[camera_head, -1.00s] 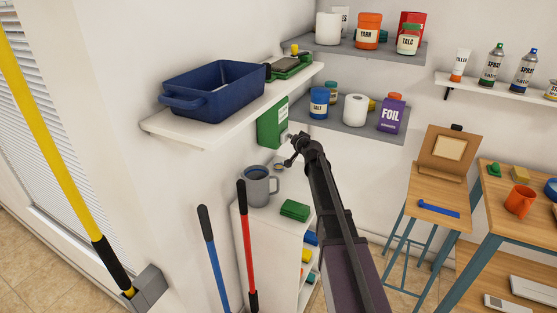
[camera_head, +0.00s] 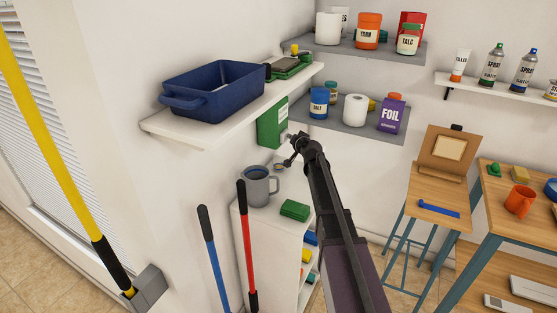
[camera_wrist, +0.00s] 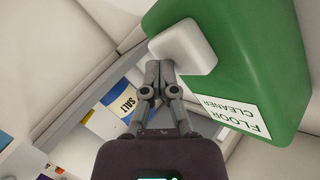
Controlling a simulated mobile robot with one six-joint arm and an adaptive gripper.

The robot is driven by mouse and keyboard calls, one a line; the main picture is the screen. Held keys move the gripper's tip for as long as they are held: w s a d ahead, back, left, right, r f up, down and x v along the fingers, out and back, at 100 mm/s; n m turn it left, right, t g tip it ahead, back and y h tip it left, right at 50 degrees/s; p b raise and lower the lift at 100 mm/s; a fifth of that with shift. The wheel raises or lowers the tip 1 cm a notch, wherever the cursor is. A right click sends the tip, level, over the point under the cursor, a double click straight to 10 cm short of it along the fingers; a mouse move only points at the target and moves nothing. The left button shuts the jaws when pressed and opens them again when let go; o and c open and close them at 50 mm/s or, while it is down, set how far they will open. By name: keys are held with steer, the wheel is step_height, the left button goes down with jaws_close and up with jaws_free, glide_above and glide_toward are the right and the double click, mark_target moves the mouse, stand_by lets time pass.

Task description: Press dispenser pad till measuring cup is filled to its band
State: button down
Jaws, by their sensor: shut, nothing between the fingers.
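The green dispenser (camera_head: 270,124), labelled FLOOR CLEANER, hangs on the wall under the upper left shelf; it also fills the upper right of the wrist view (camera_wrist: 245,50). Its pale pad (camera_wrist: 183,48) sticks out from the front. My gripper (camera_wrist: 159,66) is shut and empty, its fingertips at the pad's edge; I cannot tell whether they press it. In the head view my gripper (camera_head: 284,164) is in front of the dispenser. The grey measuring cup (camera_head: 259,190) stands upright on the white cabinet below, with something bluish inside. Its fill level and band cannot be made out.
A green block (camera_head: 295,211) lies on the cabinet (camera_head: 270,225) right of the cup. Blue (camera_head: 210,250) and red (camera_head: 247,240) handles stand in front. The shelf above holds a blue basin (camera_head: 215,90). A grey shelf with a salt container (camera_wrist: 122,101) is close behind my gripper.

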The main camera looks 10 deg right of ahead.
steer(key=shift+s+d, duration=0.45)
steer(key=shift+d, duration=0.15)
steer(key=shift+s+d, duration=0.1)
steer(key=shift+s+d, duration=0.7)
steer(key=shift+d, duration=0.3)
steer(key=shift+s+d, duration=0.65)
steer(key=shift+d, duration=0.3)
